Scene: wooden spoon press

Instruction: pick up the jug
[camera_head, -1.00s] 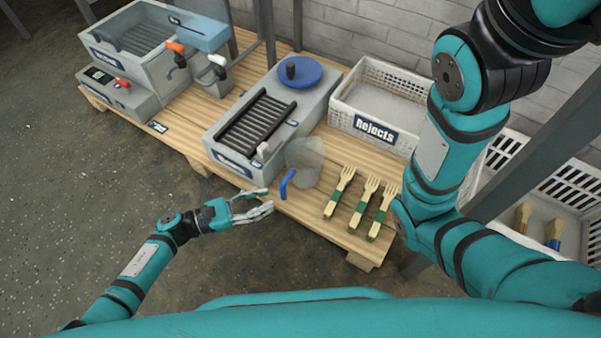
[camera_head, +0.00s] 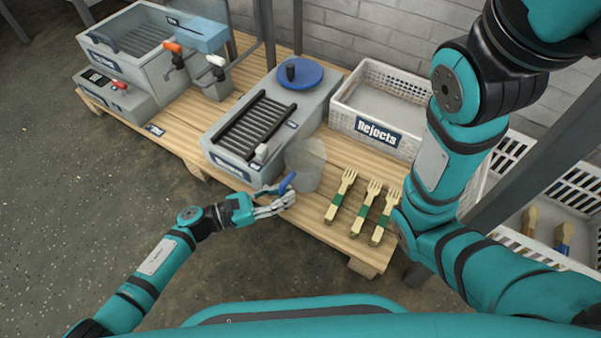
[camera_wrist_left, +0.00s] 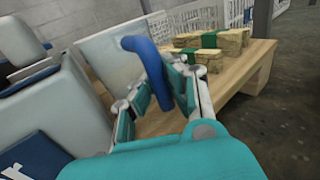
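The jug (camera_head: 308,165) is a clear, see-through vessel with a blue handle (camera_head: 287,183). It stands upright on the wooden table beside the grey press. My left gripper (camera_head: 278,197) is at the handle, near the table's front edge. In the left wrist view the blue handle (camera_wrist_left: 150,62) rises between the fingers of the open gripper (camera_wrist_left: 158,95). Whether the fingers touch the handle I cannot tell.
The grey press (camera_head: 225,150) stands left of the jug on the wooden table (camera_head: 180,148). Bundles of wooden forks (camera_head: 366,205) lie right of it, with a white Rejects crate (camera_head: 345,122) behind. Grey machines with taps (camera_head: 140,85) stand at the far left.

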